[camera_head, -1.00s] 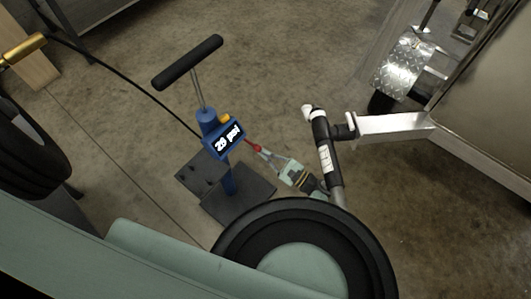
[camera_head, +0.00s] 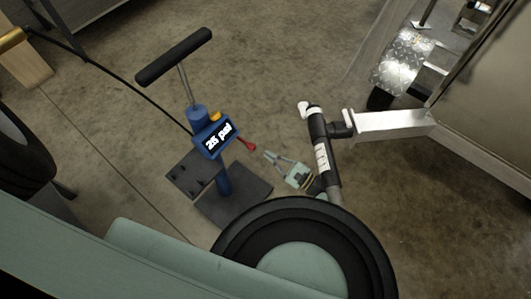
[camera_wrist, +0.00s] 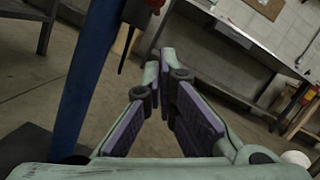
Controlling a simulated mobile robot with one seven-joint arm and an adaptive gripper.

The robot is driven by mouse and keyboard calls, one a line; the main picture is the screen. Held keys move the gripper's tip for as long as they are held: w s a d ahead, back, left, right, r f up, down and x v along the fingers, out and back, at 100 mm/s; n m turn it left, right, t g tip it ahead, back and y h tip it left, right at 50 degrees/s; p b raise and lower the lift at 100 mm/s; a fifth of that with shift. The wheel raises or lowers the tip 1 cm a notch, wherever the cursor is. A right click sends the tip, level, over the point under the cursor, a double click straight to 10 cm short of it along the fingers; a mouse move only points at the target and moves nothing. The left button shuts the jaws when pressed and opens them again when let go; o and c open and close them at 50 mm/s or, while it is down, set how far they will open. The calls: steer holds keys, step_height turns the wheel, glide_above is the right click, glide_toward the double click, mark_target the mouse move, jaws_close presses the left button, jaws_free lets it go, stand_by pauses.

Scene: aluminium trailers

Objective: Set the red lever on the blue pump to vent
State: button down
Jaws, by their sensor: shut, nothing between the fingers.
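The blue pump (camera_head: 222,185) stands on a dark base plate (camera_head: 246,196) in the head view, with a black T-handle (camera_head: 174,57) on top. Its blue gauge box has a lit display (camera_head: 217,138) that seems to read about 25 psi. The red lever (camera_head: 246,144) sticks out from the gauge's right side, pointing right and slightly down. My gripper (camera_head: 268,155) is right of the lever's tip, with a small gap between them. In the wrist view its fingers (camera_wrist: 161,62) converge, empty. The blue pump column (camera_wrist: 88,80) is at left there, and a bit of red (camera_wrist: 155,4) shows at the top edge.
A black hose (camera_head: 110,78) runs from the pump to the upper left. A trailer's metal arm with a black-and-white jack (camera_head: 322,150) stands close right of my gripper. A tyre (camera_head: 20,155) is at the left. Open concrete floor lies above and between them.

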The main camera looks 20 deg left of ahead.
steer(key=r+b+v, duration=0.1)
steer(key=v, duration=0.6)
steer(key=shift+s+d, duration=0.15)
steer(key=shift+d, duration=0.2)
steer(key=shift+r, duration=0.1)
